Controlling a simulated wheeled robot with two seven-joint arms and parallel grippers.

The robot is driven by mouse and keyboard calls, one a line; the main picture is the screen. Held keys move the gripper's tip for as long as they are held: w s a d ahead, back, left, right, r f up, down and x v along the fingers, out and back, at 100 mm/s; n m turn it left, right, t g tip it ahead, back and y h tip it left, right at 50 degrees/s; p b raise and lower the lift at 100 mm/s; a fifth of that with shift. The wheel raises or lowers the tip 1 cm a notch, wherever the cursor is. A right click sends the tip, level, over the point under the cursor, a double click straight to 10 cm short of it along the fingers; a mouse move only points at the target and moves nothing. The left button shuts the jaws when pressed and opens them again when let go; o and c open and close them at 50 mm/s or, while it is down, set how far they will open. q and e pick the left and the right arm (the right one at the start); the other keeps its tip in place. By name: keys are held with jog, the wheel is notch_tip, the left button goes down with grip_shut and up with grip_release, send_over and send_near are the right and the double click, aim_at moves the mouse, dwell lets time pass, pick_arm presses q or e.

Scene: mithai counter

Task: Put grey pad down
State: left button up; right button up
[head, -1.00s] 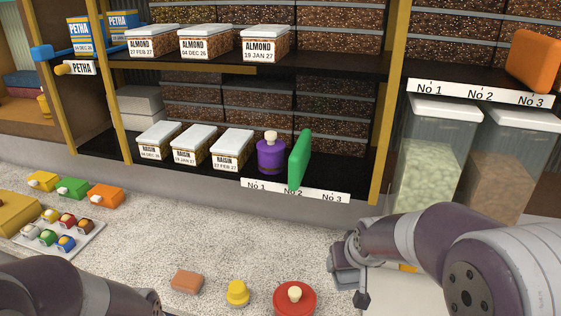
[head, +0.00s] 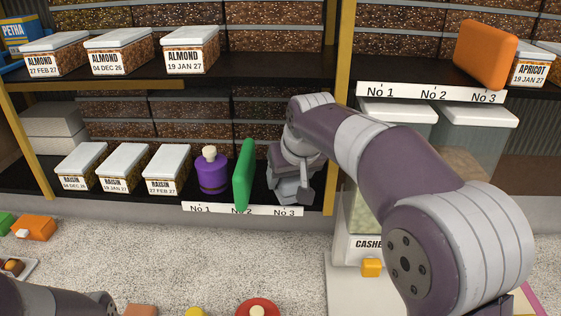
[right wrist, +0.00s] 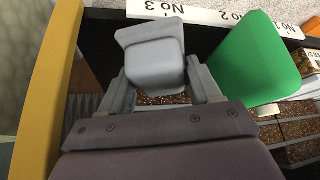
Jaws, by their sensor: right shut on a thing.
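My right gripper (head: 292,177) is inside the lower shelf, by the slot marked No 3 at the right end of the label strip (head: 243,210). It is shut on the grey pad (right wrist: 152,62), which sits between the two fingers in the right wrist view. In the head view the pad (head: 287,193) is partly hidden by the gripper. I cannot tell whether it touches the shelf. A green pad (head: 243,175) stands upright at No 2, beside and apart from the grey one. A purple jar (head: 212,172) stands at No 1. My left gripper is out of view.
A yellow post (right wrist: 45,90) stands close to the right gripper. White-lidded raisin boxes (head: 167,168) fill the shelf's left. An orange pad (head: 485,54) stands on the upper shelf. Clear bins (head: 478,117) stand at right.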

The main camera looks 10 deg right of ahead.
jog(key=shift+w+r, duration=0.15)
jog(key=shift+w, duration=0.15)
jog(key=w+p, duration=0.2)
jog(key=w, duration=0.1)
jog(key=shift+w+a+r, duration=0.1)
jog(key=shift+r, duration=0.05)
jog(key=shift+w+f+p, duration=0.2)
jog(key=shift+f+p, duration=0.1)
jog(key=shift+f, duration=0.4)
jog(key=shift+w+f, duration=0.15)
jog(key=shift+f, duration=0.25)
jog(key=shift+s, duration=0.25)
jog(key=shift+f, duration=0.15)
jog(key=o, duration=0.9)
jog(key=shift+o, duration=0.6)
jog(key=shift+w, duration=0.15)
jog(key=shift+r, duration=0.25)
jog(key=b+v, duration=0.1)
jog(key=v, duration=0.3)
jog(key=shift+s+r+b, duration=0.1)
jog(key=shift+s+b, duration=0.1)
jog(key=shift+b, duration=0.15)
jog(key=p+v, duration=0.1)
jog(key=v, duration=0.2)
jog(key=shift+s+r, duration=0.1)
